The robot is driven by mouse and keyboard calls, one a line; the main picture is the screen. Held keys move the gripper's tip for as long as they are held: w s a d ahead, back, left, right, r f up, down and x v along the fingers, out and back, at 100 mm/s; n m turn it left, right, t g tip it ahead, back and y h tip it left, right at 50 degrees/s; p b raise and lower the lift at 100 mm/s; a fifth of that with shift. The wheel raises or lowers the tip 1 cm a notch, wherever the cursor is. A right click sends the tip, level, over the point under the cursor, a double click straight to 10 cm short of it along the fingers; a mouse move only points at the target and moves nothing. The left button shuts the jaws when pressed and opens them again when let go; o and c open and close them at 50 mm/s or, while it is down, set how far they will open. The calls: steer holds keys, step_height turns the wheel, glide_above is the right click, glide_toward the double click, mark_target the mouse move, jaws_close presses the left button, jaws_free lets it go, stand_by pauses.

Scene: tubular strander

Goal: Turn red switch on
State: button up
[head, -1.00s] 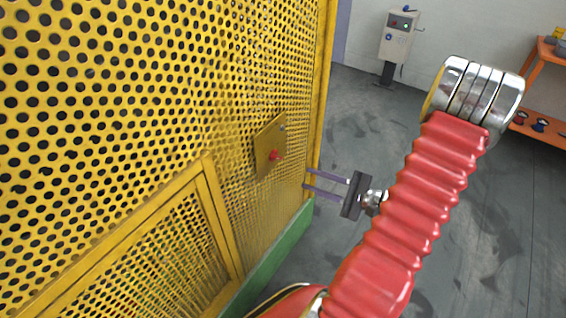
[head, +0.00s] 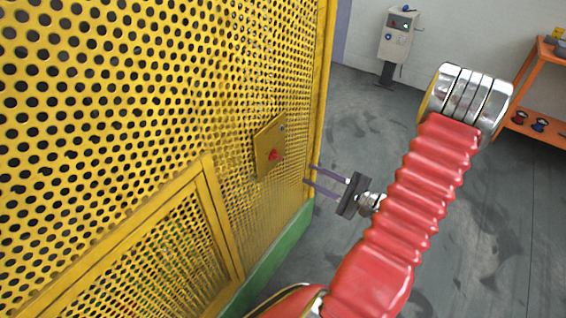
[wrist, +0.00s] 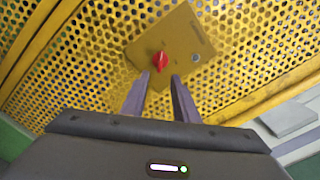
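The red switch (head: 274,155) is a small red knob on a yellow plate (head: 264,139) fixed to the perforated yellow guard. In the wrist view the red switch (wrist: 160,61) shows just beyond the fingertips, nearer the left one, on the tilted plate (wrist: 180,30). My gripper (head: 310,174) is to the right of the switch in the head view, its two fingers apart and nothing between them. In the wrist view my gripper (wrist: 160,78) points at the plate. Whether a fingertip touches the plate cannot be told.
The perforated guard (head: 100,90) fills the left side, with a green base (head: 270,255) below. A grey control box (head: 399,38) on a post stands at the back. An orange shelf (head: 540,128) is at the right. Grey floor between them is clear.

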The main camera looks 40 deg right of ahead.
mark_target(279, 159)
steer(key=shift+x, duration=5.5)
steer(key=shift+c, duration=0.7)
jaws_close()
